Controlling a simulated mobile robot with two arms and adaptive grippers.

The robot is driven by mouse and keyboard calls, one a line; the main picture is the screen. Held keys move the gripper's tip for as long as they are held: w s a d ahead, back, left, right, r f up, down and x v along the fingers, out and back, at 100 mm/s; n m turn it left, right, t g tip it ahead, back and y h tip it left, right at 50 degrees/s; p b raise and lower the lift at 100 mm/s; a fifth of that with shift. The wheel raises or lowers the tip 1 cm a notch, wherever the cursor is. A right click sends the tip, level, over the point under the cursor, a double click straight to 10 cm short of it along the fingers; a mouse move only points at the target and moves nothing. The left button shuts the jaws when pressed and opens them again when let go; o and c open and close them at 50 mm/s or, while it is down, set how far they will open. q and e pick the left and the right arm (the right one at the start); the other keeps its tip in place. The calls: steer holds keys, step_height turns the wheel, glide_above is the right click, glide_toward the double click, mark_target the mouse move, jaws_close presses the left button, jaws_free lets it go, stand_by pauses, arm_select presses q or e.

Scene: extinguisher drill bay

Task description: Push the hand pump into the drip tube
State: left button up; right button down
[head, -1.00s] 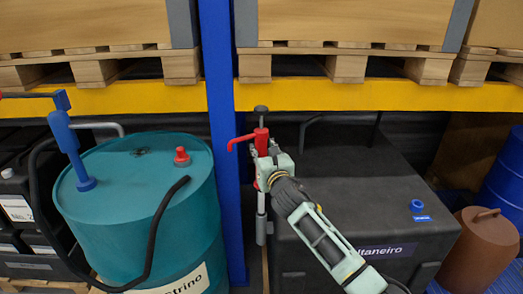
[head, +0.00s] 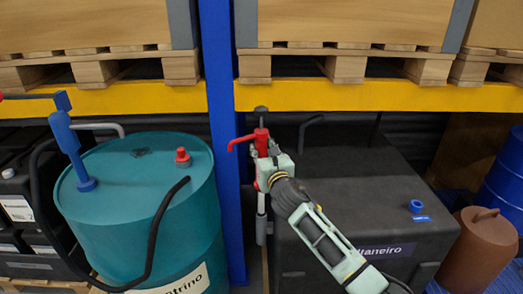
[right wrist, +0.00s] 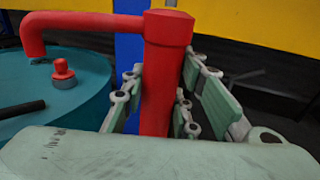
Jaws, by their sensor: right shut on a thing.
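The hand pump (head: 261,136) is red, with a spout pointing left and a dark grey plunger knob on top. It stands upright beside the blue rack post. My right gripper (head: 268,155) is shut on its red body; in the right wrist view the green finger pads (right wrist: 157,100) flank the red body (right wrist: 168,75) on both sides. My left gripper is out of view.
A teal drum (head: 130,245) with a blue pump (head: 72,150), red cap and black hose stands left of the blue post (head: 222,150). A black tank (head: 350,190) is close on the right. A yellow beam (head: 380,97) crosses above the pump. A brown canister (head: 477,250) stands far right.

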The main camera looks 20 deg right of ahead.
steer(key=shift+f+b, duration=3.2)
steer(key=shift+f, duration=1.2)
stand_by(3.6)
